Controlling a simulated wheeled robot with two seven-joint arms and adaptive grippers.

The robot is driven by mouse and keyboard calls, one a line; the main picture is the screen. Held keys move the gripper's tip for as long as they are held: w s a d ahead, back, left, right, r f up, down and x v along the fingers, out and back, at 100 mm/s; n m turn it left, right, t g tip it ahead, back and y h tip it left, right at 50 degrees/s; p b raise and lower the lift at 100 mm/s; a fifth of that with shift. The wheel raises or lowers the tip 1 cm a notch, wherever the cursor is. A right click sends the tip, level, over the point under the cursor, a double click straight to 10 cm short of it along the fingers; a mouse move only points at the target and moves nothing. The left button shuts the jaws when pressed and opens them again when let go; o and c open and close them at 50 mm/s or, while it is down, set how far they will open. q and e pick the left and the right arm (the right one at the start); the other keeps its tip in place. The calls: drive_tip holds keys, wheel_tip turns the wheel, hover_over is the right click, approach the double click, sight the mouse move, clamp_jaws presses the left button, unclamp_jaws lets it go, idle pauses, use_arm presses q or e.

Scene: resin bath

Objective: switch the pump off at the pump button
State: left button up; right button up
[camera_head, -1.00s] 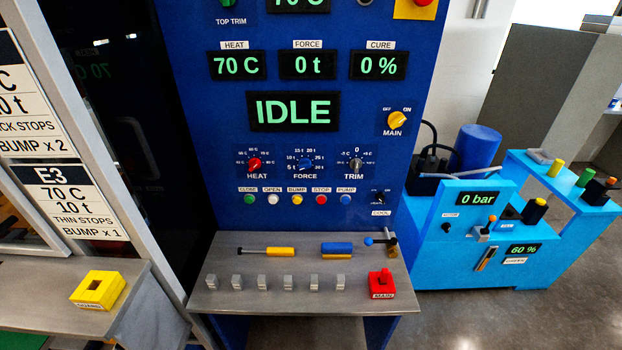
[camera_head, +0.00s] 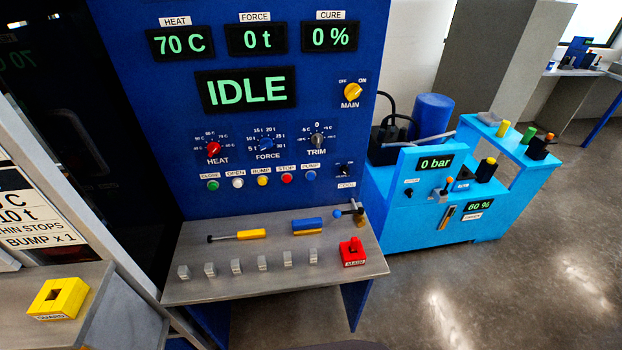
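The pump button is a small blue round button (camera_head: 311,175) under a PUMP label, at the right end of the row of buttons on the blue press panel (camera_head: 350,30). A red stop button (camera_head: 287,178) sits just left of it. I cannot tell from its look whether the pump is on. The large display (camera_head: 246,90) reads IDLE, and the force display (camera_head: 257,39) reads 0 t. Neither of my grippers shows in the head view.
A grey shelf (camera_head: 270,285) below the panel holds a yellow-handled tool (camera_head: 250,235), a blue block (camera_head: 307,226), several grey blocks and a red MAIN block (camera_head: 352,252). A light-blue unit (camera_head: 400,220) reading 0 bar stands right. Open floor lies at lower right.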

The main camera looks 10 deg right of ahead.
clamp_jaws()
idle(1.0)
